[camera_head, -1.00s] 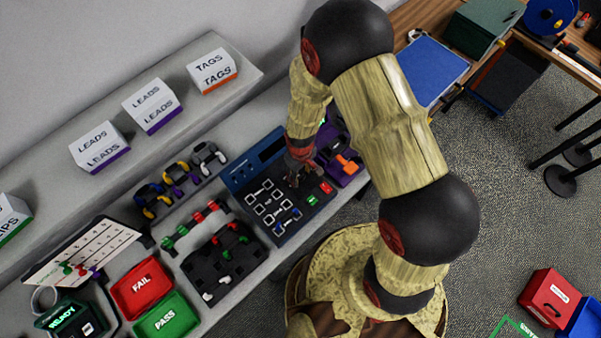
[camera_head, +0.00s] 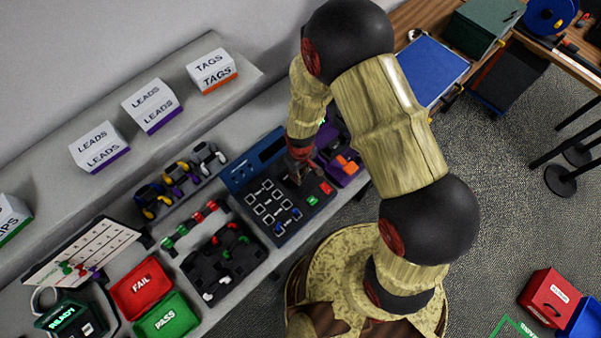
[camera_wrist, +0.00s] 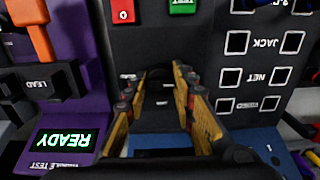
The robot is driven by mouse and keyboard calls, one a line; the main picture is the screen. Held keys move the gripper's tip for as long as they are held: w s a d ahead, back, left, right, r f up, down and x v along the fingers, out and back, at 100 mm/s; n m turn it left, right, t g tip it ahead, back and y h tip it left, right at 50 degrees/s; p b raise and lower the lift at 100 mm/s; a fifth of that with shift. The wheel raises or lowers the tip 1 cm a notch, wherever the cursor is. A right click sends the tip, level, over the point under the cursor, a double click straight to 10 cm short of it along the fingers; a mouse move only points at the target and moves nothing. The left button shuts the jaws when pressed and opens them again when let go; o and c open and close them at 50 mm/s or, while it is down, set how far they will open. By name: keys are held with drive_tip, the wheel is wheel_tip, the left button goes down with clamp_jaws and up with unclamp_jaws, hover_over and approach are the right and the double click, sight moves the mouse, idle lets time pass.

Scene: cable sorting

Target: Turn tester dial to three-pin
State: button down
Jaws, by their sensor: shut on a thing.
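The tester (camera_head: 255,180) is a dark panel with a blue back on the bench, with rows of white-framed sockets (camera_head: 268,205). It also shows in the wrist view (camera_wrist: 205,55), with JACK and NET labels upside down. My gripper (camera_head: 299,172) is down at the tester's panel, right of the sockets. In the wrist view my gripper (camera_wrist: 160,78) has its two yellow-brown fingers on either side of the dark dial (camera_wrist: 160,88), shut on it. The dial's pointer and position labels cannot be read, and a three-pin mark cannot be made out.
A red button (camera_wrist: 123,10) and a green TEST button (camera_wrist: 183,6) sit beyond the fingers. A purple lead tester (camera_wrist: 75,105) with a READY screen and orange part stands close on the left. FAIL (camera_head: 142,286) and PASS (camera_head: 167,318) trays lie at lower left.

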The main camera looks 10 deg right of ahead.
drive_tip(key=shift+m, duration=0.3)
drive_tip(key=m+b, duration=0.1)
drive_tip(key=m, duration=0.2)
drive_tip(key=m+b, duration=0.1)
drive_tip(key=m, duration=0.4)
drive_tip(key=shift+b, duration=0.3)
idle(0.3)
drive_tip(key=c, duration=1.5)
unclamp_jaws()
drive_tip(key=shift+o, duration=0.2)
